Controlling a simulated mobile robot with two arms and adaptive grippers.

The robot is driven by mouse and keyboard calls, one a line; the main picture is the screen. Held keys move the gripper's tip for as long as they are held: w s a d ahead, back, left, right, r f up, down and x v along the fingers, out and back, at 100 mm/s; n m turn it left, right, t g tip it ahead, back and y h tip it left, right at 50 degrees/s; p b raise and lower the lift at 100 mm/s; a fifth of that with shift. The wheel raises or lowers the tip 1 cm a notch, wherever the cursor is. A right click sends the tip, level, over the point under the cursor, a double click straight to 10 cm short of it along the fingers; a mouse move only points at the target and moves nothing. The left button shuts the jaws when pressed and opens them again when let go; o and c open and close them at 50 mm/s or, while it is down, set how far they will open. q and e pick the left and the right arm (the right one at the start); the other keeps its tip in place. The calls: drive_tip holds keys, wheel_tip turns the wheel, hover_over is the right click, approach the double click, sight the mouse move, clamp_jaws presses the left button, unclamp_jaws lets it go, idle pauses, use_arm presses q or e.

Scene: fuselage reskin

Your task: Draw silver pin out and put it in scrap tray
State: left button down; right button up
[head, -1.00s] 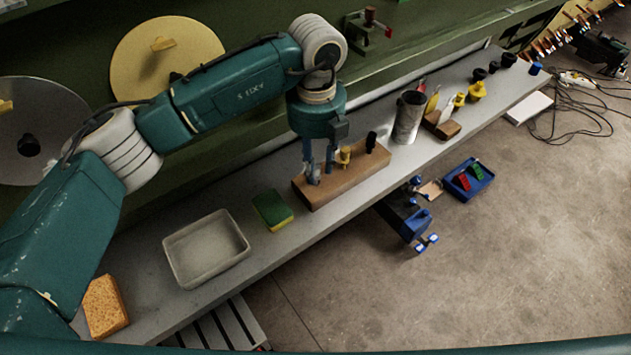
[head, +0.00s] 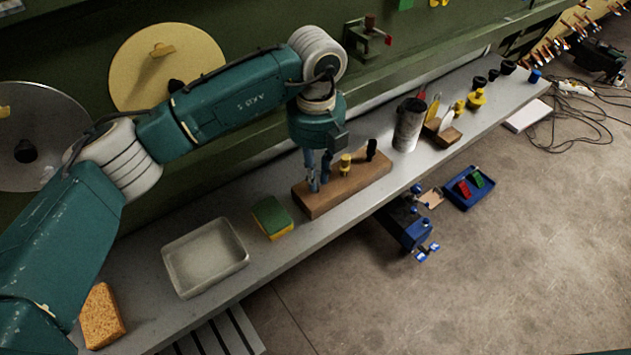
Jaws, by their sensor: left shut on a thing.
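A shallow pale grey tray (head: 205,284), which looks like the scrap tray, sits empty on the bench to the left. My right gripper is out of view.
A green and yellow sponge (head: 271,217) lies between block and tray. An orange sponge (head: 101,317) lies at the bench's left end. A metal canister (head: 408,126) and a small tool block (head: 442,133) stand to the right. The green fuselage wall runs behind the bench.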

use_arm(q)
drive_tip(key=shift+r+p, duration=0.45)
drive_tip(key=shift+r, duration=0.6)
drive_tip(key=shift+r+p, duration=0.55)
drive_tip(key=shift+r, duration=0.8)
drive_tip(key=shift+r+p, duration=0.4)
drive_tip(key=shift+r, duration=0.6)
drive_tip(key=shift+r+p, duration=0.4)
drive_tip(key=shift+r, duration=1.05)
